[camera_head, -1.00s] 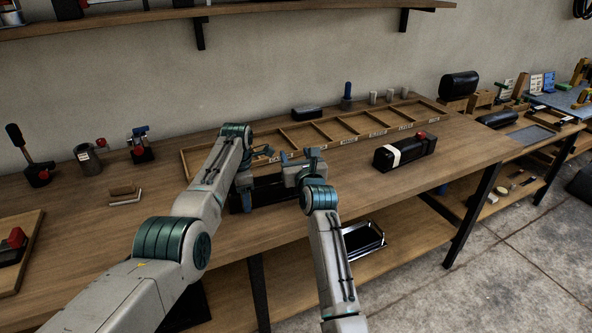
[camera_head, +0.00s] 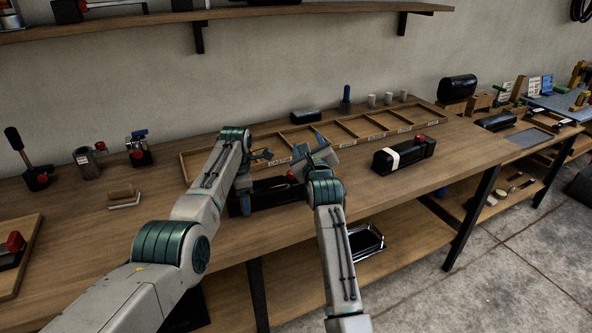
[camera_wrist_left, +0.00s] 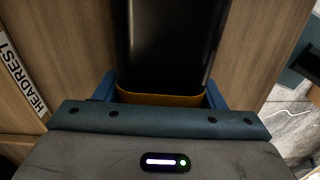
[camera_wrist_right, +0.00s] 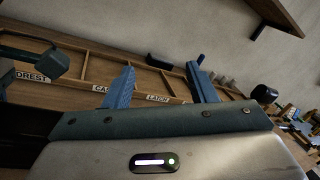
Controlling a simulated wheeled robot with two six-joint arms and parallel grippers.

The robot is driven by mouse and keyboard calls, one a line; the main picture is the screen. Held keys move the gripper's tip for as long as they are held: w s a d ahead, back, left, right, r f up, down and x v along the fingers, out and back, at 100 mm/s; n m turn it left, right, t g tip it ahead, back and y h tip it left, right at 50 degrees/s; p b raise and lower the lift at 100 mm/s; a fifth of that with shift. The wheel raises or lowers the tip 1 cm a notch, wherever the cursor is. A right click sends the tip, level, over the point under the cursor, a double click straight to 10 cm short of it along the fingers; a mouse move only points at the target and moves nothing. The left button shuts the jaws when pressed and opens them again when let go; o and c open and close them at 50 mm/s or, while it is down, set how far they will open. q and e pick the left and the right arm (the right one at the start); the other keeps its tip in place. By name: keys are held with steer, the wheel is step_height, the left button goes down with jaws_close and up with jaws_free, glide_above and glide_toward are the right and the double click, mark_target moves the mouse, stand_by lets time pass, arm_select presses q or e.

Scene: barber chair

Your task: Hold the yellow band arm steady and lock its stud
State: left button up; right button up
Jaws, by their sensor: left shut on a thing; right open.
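The black arm (camera_head: 280,190) lies on the bench in front of the divided tray. Its yellow band (camera_wrist_left: 160,98) shows in the left wrist view, between the blue fingers. My left gripper (camera_head: 249,182) is shut on this arm at the band; it also shows in the left wrist view (camera_wrist_left: 160,92). My right gripper (camera_head: 310,146) is open and empty, raised just above the arm's right end. In the right wrist view its fingers (camera_wrist_right: 160,85) are spread towards the tray. A small red part (camera_head: 290,174) shows beside the right gripper; the stud itself is not clear.
The divided wooden tray (camera_head: 350,120) with labels lies behind. A second black arm with a white band (camera_head: 392,158) lies to the right. Fixtures and a lever (camera_head: 38,178) stand at the left.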

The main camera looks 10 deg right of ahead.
steer(key=s+d+r+n+t, duration=0.1)
steer(key=s+d+n+t, duration=0.15)
steer(key=n, duration=1.15)
steer(key=s+d+r+n+t, duration=0.2)
steer(key=d+n, duration=0.1)
steer(key=n, duration=1.1)
steer(key=s+f+m+g+y, duration=0.1)
steer(key=f+m+g+y, duration=0.1)
steer(key=m, duration=0.7)
steer(key=s+a+f+m+g+y, duration=0.1)
steer(key=s+f+m+g+y, duration=0.1)
steer(key=f+m, duration=0.4)
steer(key=s+a+f+m+g+y, duration=0.1)
steer(key=f+m+g+y, duration=0.3)
steer(key=m, duration=0.9)
steer(key=shift+s+a+f+y, duration=0.15)
steer(key=shift+a+f+y, duration=0.1)
steer(key=shift+f+y, duration=0.25)
steer(key=x, duration=1.2)
steer(key=shift+f, duration=0.2)
steer(key=shift+c, duration=0.2)
